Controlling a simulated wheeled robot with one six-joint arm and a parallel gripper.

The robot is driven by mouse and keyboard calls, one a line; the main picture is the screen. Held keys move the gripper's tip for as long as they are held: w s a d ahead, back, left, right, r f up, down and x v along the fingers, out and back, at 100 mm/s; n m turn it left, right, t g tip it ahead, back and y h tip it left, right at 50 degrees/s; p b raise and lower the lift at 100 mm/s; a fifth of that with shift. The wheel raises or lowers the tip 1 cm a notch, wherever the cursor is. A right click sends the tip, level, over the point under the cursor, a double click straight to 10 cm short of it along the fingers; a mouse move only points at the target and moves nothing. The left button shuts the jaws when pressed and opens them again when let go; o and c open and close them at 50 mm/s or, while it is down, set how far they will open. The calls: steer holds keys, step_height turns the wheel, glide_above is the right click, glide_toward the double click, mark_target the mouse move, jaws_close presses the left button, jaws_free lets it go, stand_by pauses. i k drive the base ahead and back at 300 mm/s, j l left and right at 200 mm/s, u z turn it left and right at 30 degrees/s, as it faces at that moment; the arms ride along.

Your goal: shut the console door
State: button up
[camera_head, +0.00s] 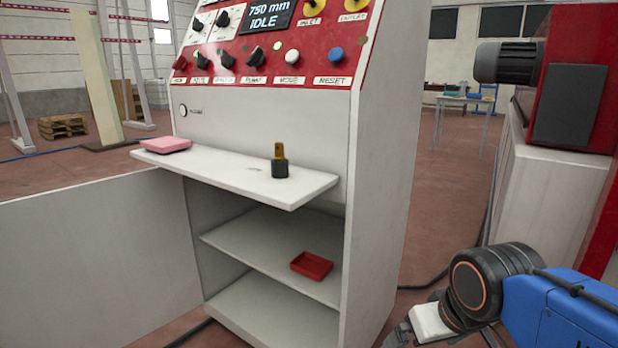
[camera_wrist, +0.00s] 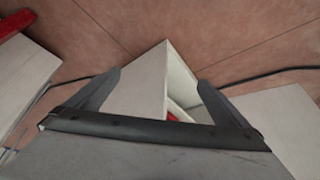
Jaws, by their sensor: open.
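The console (camera_head: 380,190) is a pale cabinet with a red control panel on top. Its door (camera_head: 90,255), a flat pale panel, stands wide open, swung out to the left from the cabinet's left edge. The lower compartment is exposed, with shelves (camera_head: 255,250) inside. My gripper (camera_wrist: 160,97) is open and empty, its two fingers spread in the wrist view. In the head view it is low at the right, mostly cut off by the bottom edge, apart from the door. The wrist view shows a pale panel (camera_wrist: 285,125) at right, probably the door.
A white ledge (camera_head: 235,172) juts out above the opening, holding a pink pad (camera_head: 166,145) and a dark cylinder with a brass top (camera_head: 280,162). A red tray (camera_head: 311,265) lies on the shelf. A red and white machine (camera_head: 550,190) stands right. Cables cross the floor.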

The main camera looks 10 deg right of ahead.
mark_target(109, 261)
steer(key=u, duration=0.3)
steer(key=i+j+u, duration=0.2)
steer(key=u, duration=0.15)
steer(key=i+j+u, duration=0.45)
steer(key=u, duration=0.2)
